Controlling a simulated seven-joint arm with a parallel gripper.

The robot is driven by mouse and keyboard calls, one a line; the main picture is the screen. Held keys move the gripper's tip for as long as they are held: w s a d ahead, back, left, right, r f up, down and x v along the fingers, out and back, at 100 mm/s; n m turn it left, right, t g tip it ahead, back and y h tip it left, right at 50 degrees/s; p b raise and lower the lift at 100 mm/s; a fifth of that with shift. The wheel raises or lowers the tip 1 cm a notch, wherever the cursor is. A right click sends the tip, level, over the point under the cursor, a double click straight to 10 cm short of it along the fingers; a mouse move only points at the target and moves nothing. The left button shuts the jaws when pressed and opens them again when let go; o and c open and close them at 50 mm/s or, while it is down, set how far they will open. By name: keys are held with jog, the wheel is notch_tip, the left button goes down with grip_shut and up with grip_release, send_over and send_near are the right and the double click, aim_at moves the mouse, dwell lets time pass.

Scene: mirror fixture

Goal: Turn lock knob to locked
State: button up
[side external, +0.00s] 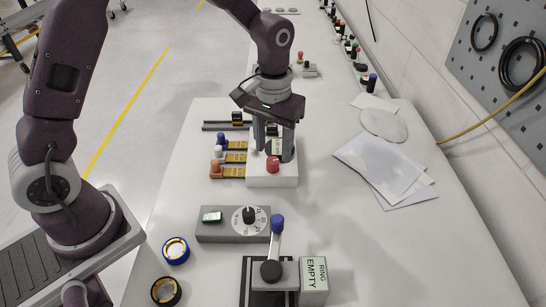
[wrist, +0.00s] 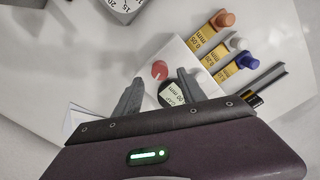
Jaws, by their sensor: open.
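A red knob (side external: 273,164), the likely lock knob, sits on the front part of a white fixture block (side external: 285,181). It shows as a round red cap (wrist: 159,69) in the wrist view, and no locked or unlocked mark on it is legible. My gripper (side external: 273,155) points down over the block with its two fingers apart. In the wrist view the fingers (wrist: 160,78) stand left and right, with the red knob just beyond the gap at their tips. A round display (wrist: 172,95) reading in mm shows between them. I cannot tell whether either finger touches the knob.
Gauge strips with orange (side external: 215,165), white (side external: 217,151) and blue ends lie left of the block. In front are a grey dial box (side external: 232,237), a blue-tipped lever (side external: 277,222) and a RING EMPTY box (side external: 314,275). Papers (side external: 380,165) lie right; bare table (side external: 400,250) is at front right.

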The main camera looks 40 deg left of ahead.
aim_at(274, 160)
notch_tip(274, 160, down, 4)
jog(key=shift+f, duration=0.1)
grip_shut()
jog(key=m, duration=0.3)
grip_release()
dwell(0.3)
notch_tip(274, 160, up, 7)
jog(key=shift+r, duration=0.2)
